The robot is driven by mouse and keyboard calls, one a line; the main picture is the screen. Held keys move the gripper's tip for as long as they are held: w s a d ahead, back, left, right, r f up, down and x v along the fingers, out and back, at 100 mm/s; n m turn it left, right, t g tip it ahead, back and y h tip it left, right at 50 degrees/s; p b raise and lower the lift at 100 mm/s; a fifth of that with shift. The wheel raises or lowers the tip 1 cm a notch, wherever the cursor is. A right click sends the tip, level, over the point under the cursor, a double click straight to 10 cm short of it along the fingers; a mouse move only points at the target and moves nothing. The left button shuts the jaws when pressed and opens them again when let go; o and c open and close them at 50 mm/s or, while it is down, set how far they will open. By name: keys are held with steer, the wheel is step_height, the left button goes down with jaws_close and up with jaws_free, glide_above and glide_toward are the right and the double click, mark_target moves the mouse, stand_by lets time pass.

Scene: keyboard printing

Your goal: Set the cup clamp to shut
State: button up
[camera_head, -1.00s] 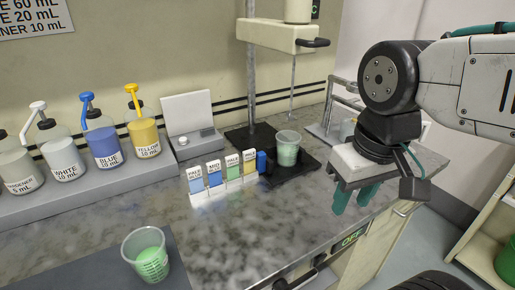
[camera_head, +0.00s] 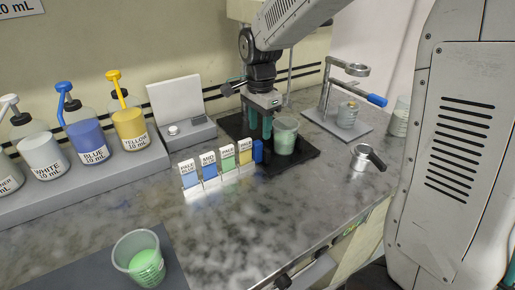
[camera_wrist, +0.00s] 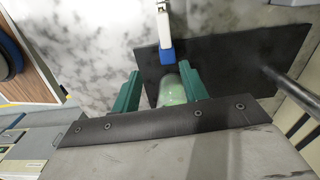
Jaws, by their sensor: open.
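The cup clamp (camera_head: 306,156) is a black base plate under the mixer stand, with a blue lever (camera_head: 258,152) at its left side. The blue lever also shows in the wrist view (camera_wrist: 167,56), just beyond my fingertips. A clear cup of pale green liquid (camera_head: 285,137) stands upright on the plate. My gripper (camera_head: 260,127) points down, just left of the cup and behind the blue lever. My arm hides much of the mixer.
Color cards (camera_head: 216,168) stand in a row left of the lever. A scale (camera_head: 188,130) and pump bottles (camera_head: 88,138) are behind left. A second green cup (camera_head: 139,259) is front left. A ring stand with blue handle (camera_head: 346,118) and small metal pot (camera_head: 362,160) are right.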

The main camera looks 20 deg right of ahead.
mark_target(257, 142)
steer(key=shift+w+a+f+m, duration=0.1)
steer(key=shift+w+f+m, duration=0.3)
steer(key=shift+w+f, duration=0.3)
step_height(257, 142, down, 8)
steer(key=shift+s+r, duration=0.1)
steer(key=shift+r, duration=0.15)
jaws_close()
